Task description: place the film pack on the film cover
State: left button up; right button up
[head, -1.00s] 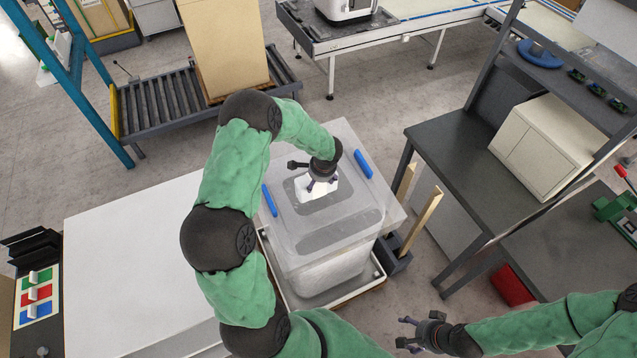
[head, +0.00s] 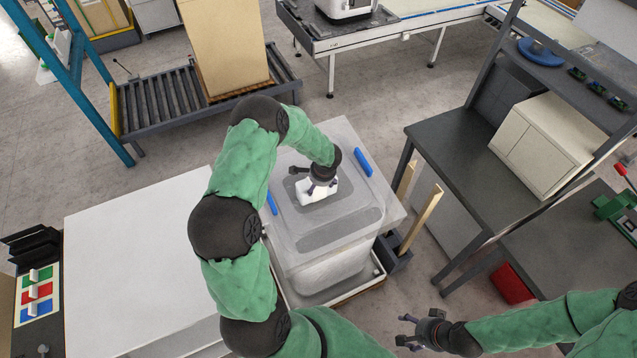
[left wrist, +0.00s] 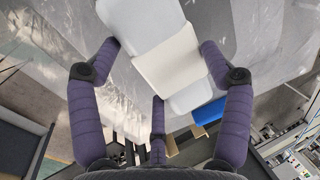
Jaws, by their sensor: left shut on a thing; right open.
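The film pack is a small white block (head: 312,196) above or on the middle of the film cover; I cannot tell whether it touches. My left gripper (head: 321,183) is shut on it from above. In the left wrist view, the white pack (left wrist: 168,62) lies between the purple fingers of my left gripper (left wrist: 160,55). The film cover (head: 345,217) is a translucent sheet draped over a large box-like load. In the left wrist view the cover (left wrist: 262,35) fills the background. My right gripper (head: 421,330) is open and empty at the lower right, away from the load.
Blue bars (head: 362,162) lie at the cover's sides. A white table (head: 140,250) stands left, a dark workbench (head: 460,165) right. Wooden posts (head: 422,218) rise beside the load's right side. A roller conveyor (head: 160,105) stands behind. Open floor lies between the load and workbench.

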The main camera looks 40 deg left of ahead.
pick_arm(q)
jog(key=o, duration=1.6)
jog(key=shift+o, duration=0.2)
jog(key=shift+r+p, duration=0.5)
jog(key=shift+p, duration=0.2)
jog(key=b+v, duration=0.1)
jog(key=v, duration=1.1)
jog(key=s+d+f+n+g+h, duration=0.1)
jog(key=s+d+f+h, duration=0.25)
jog(key=d+f, duration=0.4)
jog(key=s+d+f+n+h, duration=0.15)
jog(key=s+d+f, duration=0.25)
jog(key=d, duration=0.6)
jog(key=s+d+f+n+h, duration=0.2)
jog(key=s+d+f+n, duration=0.3)
jog(key=s+d, duration=0.4)
jog(key=s+f, duration=0.1)
jog(key=s, duration=0.2)
jog(key=shift+s+d+f, duration=0.15)
jog(key=shift+d+f, duration=0.2)
jog(key=shift+d, duration=0.05)
